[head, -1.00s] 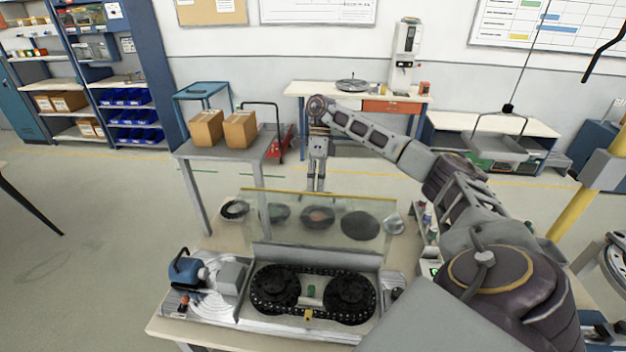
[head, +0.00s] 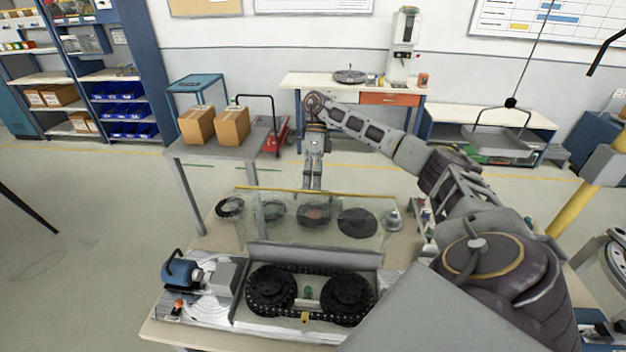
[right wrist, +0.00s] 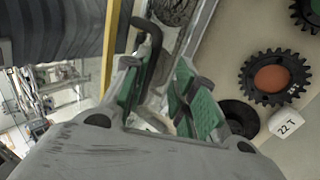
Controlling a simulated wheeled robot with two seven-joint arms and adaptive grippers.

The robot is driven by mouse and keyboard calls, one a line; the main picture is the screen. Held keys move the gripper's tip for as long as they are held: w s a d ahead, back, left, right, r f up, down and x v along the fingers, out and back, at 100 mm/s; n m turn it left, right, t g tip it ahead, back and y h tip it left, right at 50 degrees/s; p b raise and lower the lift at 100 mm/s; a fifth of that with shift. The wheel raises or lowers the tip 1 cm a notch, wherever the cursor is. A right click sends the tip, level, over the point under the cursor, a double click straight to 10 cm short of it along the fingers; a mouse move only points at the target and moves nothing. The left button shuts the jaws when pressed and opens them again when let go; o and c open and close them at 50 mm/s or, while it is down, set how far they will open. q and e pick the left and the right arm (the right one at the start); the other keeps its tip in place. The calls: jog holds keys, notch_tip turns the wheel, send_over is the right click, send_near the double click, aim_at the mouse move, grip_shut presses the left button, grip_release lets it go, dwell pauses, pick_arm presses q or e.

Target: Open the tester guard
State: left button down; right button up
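The tester guard (head: 290,225) is a clear panel with a yellow top edge. In the head view it stands raised behind the tester (head: 312,256), whose two dark sprockets and chain (head: 345,292) are uncovered. My right gripper (head: 312,186) hangs fingers down at the middle of the yellow edge. In the right wrist view its green-padded fingers (right wrist: 162,98) are apart. A black bent handle (right wrist: 150,48) shows beside the left-hand finger, near a yellow bar (right wrist: 108,45); I cannot tell whether they touch. My left gripper is out of view.
A blue motor (head: 181,272) sits at the tester's left. Several dark discs and gears lie on the bench behind the guard, including a toothed gear (right wrist: 273,78) by a "22 T" label (right wrist: 286,123). A grey table (head: 240,150) with two boxes stands behind left.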

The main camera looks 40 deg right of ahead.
jog(key=o, duration=0.4)
notch_tip(320, 180, down, 2)
jog(key=shift+s+a+f, duration=0.1)
jog(key=shift+a, duration=0.05)
jog(key=shift+o, duration=0.3)
jog(key=shift+c, duration=0.4)
jog(key=shift+w+d+r, duration=0.2)
jog(key=shift+d+r, duration=0.05)
jog(key=shift+r, duration=0.1)
jog(key=shift+c, duration=0.7)
jog(key=v, duration=1.1)
jog(key=shift+w+r, duration=0.15)
jog(key=shift+r, duration=0.25)
jog(key=shift+r, duration=0.1)
dwell(0.5)
dwell(0.6)
